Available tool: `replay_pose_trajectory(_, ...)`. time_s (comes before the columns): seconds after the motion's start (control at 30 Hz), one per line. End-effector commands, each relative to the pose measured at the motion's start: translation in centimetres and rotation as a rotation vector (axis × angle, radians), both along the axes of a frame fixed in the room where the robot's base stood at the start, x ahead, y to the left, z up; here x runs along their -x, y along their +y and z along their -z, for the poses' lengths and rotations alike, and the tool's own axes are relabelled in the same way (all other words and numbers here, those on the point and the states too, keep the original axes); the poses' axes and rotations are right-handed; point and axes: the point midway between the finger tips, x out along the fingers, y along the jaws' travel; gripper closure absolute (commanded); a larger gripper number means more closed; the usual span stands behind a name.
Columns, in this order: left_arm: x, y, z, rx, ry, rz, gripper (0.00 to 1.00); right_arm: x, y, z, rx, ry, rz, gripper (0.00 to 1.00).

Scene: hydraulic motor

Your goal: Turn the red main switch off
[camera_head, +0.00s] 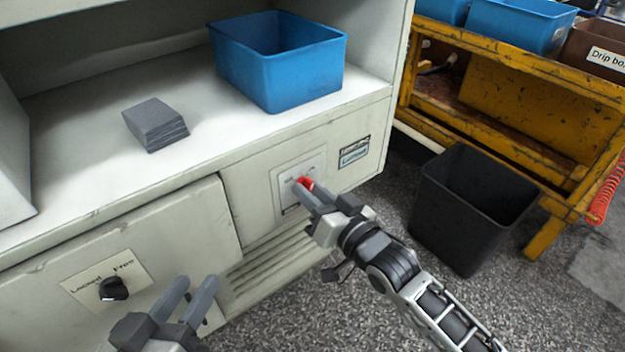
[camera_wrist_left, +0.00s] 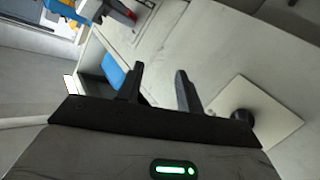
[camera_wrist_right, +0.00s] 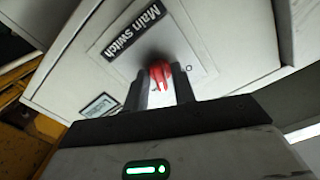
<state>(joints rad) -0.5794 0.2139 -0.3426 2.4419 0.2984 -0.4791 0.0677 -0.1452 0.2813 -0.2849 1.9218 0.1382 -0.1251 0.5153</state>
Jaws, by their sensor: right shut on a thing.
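The red main switch (camera_head: 306,183) is on a light plate on the cabinet front in the head view. In the right wrist view the red switch knob (camera_wrist_right: 160,72) sits under the "Main switch" label (camera_wrist_right: 136,33). My right gripper (camera_head: 312,192) is shut on the red switch, with a finger on each side of it. The fingers hide part of the knob and plate, so the knob's setting is hard to read. My left gripper (camera_head: 192,295) is open and empty, in front of the cabinet at the lower left. Its two fingers (camera_wrist_left: 158,85) show apart in the left wrist view.
A black knob (camera_head: 113,288) on a "Locked/Free" plate is left of my left gripper. A blue bin (camera_head: 285,75) and a grey stack (camera_head: 156,125) are on the cabinet shelf. A black waste bin (camera_head: 450,225) and a yellow bench (camera_head: 545,150) stand at the right.

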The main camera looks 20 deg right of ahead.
Motion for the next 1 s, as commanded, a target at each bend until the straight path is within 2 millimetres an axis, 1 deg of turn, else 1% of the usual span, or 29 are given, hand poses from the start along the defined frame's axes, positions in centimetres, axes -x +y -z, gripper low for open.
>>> replay_pose_trajectory(0.03,0.1,0.2,-0.4,-0.034,0.006,-0.002,0.64,0.0,0.0,-0.5,0.047,-0.013,-0.001,0.97)
replay_pose_trajectory(0.3,0.5,1.1,0.4,-0.189,0.030,-0.005,0.64,0.0,0.0,-0.4,0.287,-0.101,-0.001,0.97)
replay_pose_trajectory(0.6,0.3,1.7,2.3,-0.244,0.148,-0.007,0.64,-0.1,0.0,-0.3,0.554,-0.200,0.000,0.97)
replay_pose_trajectory(1.0,0.7,2.3,3.9,-0.290,0.253,0.001,0.64,-0.1,0.0,-0.2,0.893,-0.324,0.000,0.97)
